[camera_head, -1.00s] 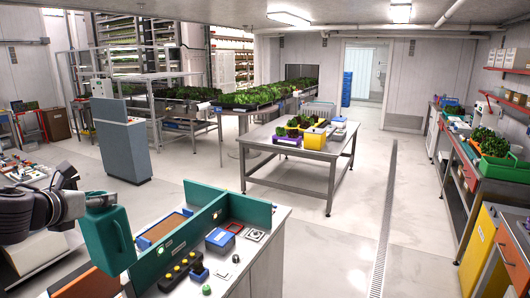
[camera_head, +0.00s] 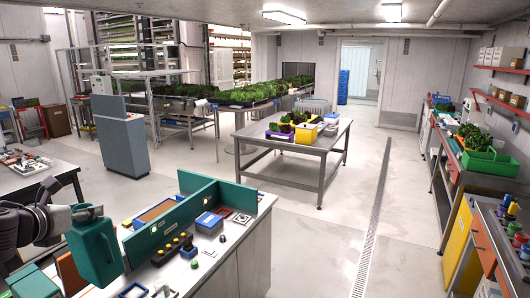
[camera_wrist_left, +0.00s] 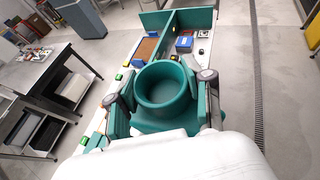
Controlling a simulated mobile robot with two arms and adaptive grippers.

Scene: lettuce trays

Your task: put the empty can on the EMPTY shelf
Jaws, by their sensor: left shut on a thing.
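The can (camera_head: 95,252) is a teal, roughly upright vessel at the lower left of the head view. My left gripper (camera_head: 88,212) is shut on it near its top and holds it beside the near workbench. In the left wrist view the can (camera_wrist_left: 163,112) shows its round open mouth, with the fingers of the left gripper (camera_wrist_left: 165,88) on either side. Whether its underside touches anything is hidden. My right gripper is not in view. I cannot make out a shelf marked EMPTY.
The near workbench (camera_head: 218,262) has teal dividers (camera_head: 196,207) and several small items. A metal table (camera_head: 262,140) with plants stands mid-room. Red wall shelves (camera_head: 503,102) at right hold boxes. A dark table (camera_head: 40,178) stands at left. The floor along the drain is clear.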

